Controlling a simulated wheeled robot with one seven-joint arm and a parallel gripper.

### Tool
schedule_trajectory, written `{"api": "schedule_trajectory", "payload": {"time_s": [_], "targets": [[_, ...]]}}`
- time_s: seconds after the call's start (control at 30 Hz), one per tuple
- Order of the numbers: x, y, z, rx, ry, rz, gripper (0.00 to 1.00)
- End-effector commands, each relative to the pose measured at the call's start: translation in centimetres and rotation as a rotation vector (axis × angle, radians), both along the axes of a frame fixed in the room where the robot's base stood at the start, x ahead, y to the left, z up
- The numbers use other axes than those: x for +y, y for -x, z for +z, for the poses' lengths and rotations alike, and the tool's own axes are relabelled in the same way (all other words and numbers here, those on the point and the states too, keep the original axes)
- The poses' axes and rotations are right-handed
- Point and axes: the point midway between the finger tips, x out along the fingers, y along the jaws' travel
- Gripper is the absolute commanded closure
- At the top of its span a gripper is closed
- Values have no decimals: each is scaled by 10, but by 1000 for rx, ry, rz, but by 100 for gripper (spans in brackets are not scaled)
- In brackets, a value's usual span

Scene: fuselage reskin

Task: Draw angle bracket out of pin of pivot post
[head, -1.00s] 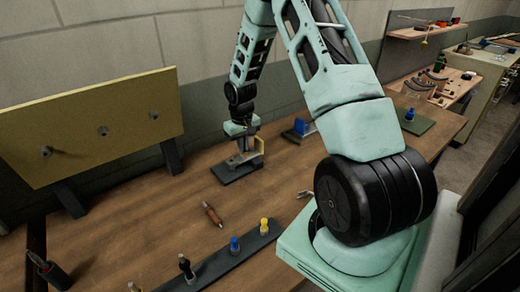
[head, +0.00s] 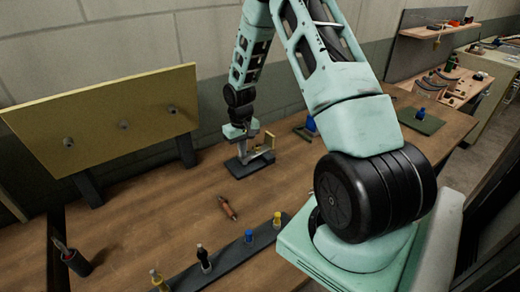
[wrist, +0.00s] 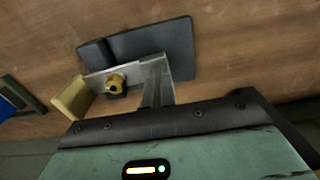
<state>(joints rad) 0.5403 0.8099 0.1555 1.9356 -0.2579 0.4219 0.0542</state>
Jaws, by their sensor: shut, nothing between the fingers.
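The pivot post's dark base plate (head: 254,161) lies on the wooden table, and it fills the upper middle of the wrist view (wrist: 175,45). A brass-coloured pin (wrist: 115,84) stands up over a grey metal strip. A yellow piece (wrist: 72,97) is at the strip's left end; it shows in the head view (head: 262,149) just right of my gripper. I take strip and yellow piece as the angle bracket, but where one part ends is unclear. My gripper (head: 242,156) is shut and empty, low over the plate, its fingers (wrist: 157,80) right beside the strip; contact cannot be told.
A yellow panel (head: 110,118) on dark legs stands at the back left. A red-handled tool (head: 228,208) lies in front of the post. A dark rack (head: 228,262) with several coloured fittings runs along the front. A blue item (head: 310,124) stands behind right.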

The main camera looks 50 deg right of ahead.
Motion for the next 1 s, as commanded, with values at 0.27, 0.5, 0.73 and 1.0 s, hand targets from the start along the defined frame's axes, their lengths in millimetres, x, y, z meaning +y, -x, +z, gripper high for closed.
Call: {"api": "schedule_trajectory", "payload": {"time_s": [0.27,0.5,0.73,1.0], "targets": [[-3,-1,18,-4,5,-2,100],[-4,-1,34,-4,6,-4,100],[-5,-1,34,-4,6,-4,100],[-5,-1,34,-4,7,-4,100]]}}
